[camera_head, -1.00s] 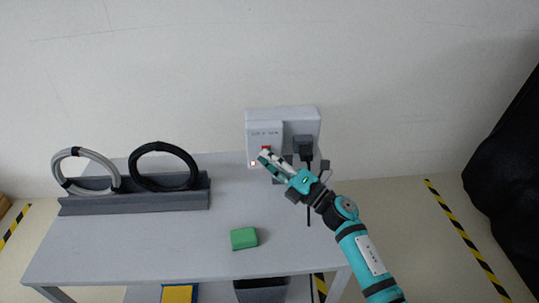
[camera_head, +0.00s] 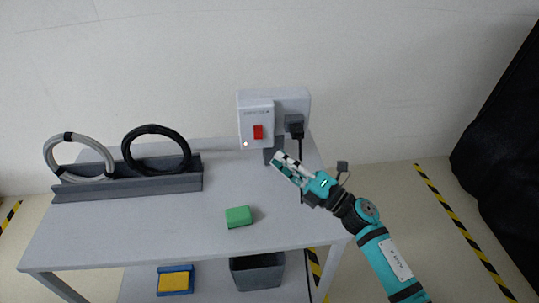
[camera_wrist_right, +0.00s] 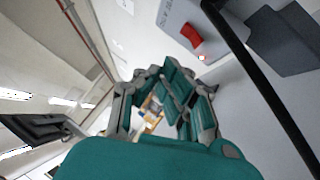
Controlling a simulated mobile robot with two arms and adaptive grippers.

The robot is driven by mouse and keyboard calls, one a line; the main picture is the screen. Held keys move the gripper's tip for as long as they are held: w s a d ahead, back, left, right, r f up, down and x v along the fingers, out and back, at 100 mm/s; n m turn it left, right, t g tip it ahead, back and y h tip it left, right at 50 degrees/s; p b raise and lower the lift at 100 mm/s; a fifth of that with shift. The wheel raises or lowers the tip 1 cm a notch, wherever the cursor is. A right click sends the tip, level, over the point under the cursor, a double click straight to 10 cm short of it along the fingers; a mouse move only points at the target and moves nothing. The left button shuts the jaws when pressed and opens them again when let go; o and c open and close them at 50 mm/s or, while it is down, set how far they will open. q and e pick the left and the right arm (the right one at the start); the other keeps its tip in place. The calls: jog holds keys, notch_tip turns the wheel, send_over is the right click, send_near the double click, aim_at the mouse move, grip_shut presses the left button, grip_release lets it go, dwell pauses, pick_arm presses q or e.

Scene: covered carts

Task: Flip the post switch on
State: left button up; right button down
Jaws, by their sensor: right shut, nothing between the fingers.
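The post switch is a red rocker (camera_head: 258,132) on the front of a pale grey box (camera_head: 274,104) on a post at the table's back edge. It also shows in the right wrist view (camera_wrist_right: 192,38). A small whitish spot (camera_head: 246,144) sits at the box's lower left. Which side of the rocker is pressed in, I cannot tell for sure. My right gripper (camera_head: 277,158) is shut and empty, below and to the right of the switch, apart from it. Its teal fingers show in the right wrist view (camera_wrist_right: 170,92). My left gripper is out of view.
A black plug (camera_head: 295,128) with a hanging cable sits right of the switch. A grey cable coil (camera_head: 48,152) and a black one (camera_head: 128,146) stand in a grey rack (camera_head: 150,184). A green block (camera_head: 238,216) lies on the table (camera_head: 130,228); the front surface is mostly clear.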

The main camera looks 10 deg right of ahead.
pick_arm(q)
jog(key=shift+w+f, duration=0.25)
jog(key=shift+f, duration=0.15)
pick_arm(e)
jog(key=s+d, duration=0.2)
jog(key=s, duration=0.1)
jog(key=shift+s+d, duration=0.1)
jog(key=shift+d, duration=0.3)
jog(key=shift+f, duration=0.1)
